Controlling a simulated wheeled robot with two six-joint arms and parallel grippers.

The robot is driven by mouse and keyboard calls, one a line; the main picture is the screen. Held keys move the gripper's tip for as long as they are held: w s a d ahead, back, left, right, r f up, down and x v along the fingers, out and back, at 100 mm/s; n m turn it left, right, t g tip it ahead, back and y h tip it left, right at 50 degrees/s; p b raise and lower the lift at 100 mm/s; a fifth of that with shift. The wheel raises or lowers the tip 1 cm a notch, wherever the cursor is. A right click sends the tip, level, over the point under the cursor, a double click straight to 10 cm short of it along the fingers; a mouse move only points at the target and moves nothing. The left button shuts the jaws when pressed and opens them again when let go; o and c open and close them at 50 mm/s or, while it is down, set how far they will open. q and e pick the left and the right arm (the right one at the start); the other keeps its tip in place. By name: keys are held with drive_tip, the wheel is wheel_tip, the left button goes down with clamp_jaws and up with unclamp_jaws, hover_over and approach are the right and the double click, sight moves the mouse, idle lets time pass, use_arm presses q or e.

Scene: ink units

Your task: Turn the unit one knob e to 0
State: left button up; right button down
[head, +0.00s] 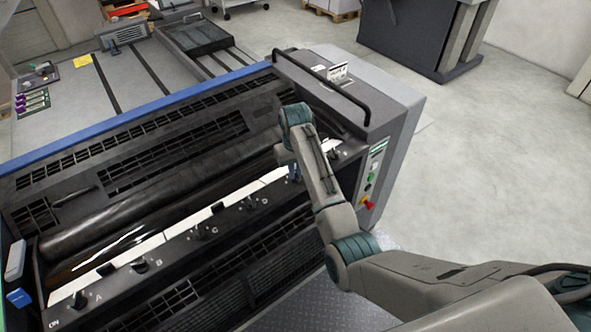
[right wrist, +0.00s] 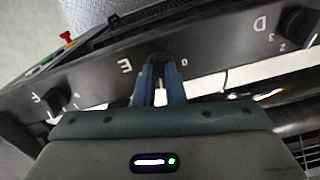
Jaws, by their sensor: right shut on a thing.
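Knob E (right wrist: 156,66) is a small dark knob on the dark ink unit panel (right wrist: 210,62), beside the white letter E. A white 0 mark shows next to it in the right wrist view. My right gripper (right wrist: 159,80) has its two blue fingers shut on this knob, and they hide most of it, so its exact angle cannot be told. In the head view my right arm reaches down to the panel, and the right gripper (head: 294,172) shows only in part behind the arm. My left gripper is not in view.
Knob D (right wrist: 299,24) and knob F (right wrist: 56,101) flank knob E. Knob C (head: 200,232), knob B (head: 140,265) and knob A (head: 79,299) lie further left. A black roller (head: 120,218) runs behind the row. A red button (head: 368,205) sits on the right side.

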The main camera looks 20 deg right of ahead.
drive_tip(key=n, duration=0.4)
drive_tip(key=shift+n, duration=0.3)
drive_tip(key=n, duration=0.4)
drive_tip(key=shift+n, duration=0.3)
drive_tip(key=n, duration=0.4)
drive_tip(key=shift+n, duration=2.3)
drive_tip(key=c, duration=1.5)
unclamp_jaws()
